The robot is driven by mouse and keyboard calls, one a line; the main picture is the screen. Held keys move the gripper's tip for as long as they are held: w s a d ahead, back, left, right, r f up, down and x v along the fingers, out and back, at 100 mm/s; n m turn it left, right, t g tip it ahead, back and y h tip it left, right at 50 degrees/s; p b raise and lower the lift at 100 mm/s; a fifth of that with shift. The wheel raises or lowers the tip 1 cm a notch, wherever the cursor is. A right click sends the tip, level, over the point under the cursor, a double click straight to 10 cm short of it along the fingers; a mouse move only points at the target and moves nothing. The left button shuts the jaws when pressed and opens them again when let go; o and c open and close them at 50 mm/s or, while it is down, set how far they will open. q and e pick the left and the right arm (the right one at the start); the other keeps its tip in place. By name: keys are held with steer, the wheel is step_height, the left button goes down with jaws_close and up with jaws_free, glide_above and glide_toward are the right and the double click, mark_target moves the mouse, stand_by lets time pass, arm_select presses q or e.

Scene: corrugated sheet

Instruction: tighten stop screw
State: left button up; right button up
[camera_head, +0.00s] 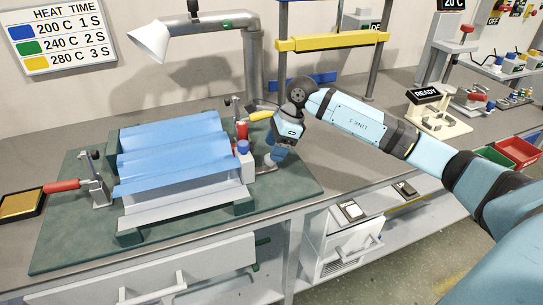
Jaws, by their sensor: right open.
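A corrugated sheet (170,150), blue on top with pale slopes, lies in a fixture on a dark green base plate (75,245). At its right end stands a small white block (243,168) with a blue knob (243,147) on top, which may be the stop screw; I cannot be sure. My right gripper (270,163) points down just right of this block, over the plate's right part. It is open, with its fingers partly hidden by their angle, and I see nothing held. Whether it touches the block is unclear. My left gripper is not in view.
A toggle clamp with a red handle (62,186) stands left of the sheet. A red upright part (242,130) and a yellow handle (261,115) are close behind the block. A lamp-like hood (150,42) hangs above. Bare bench lies right of the plate.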

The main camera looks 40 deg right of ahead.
steer(key=shift+x, duration=1.45)
steer(key=shift+c, duration=0.4)
steer(key=c, duration=0.9)
steer(key=shift+o, duration=0.2)
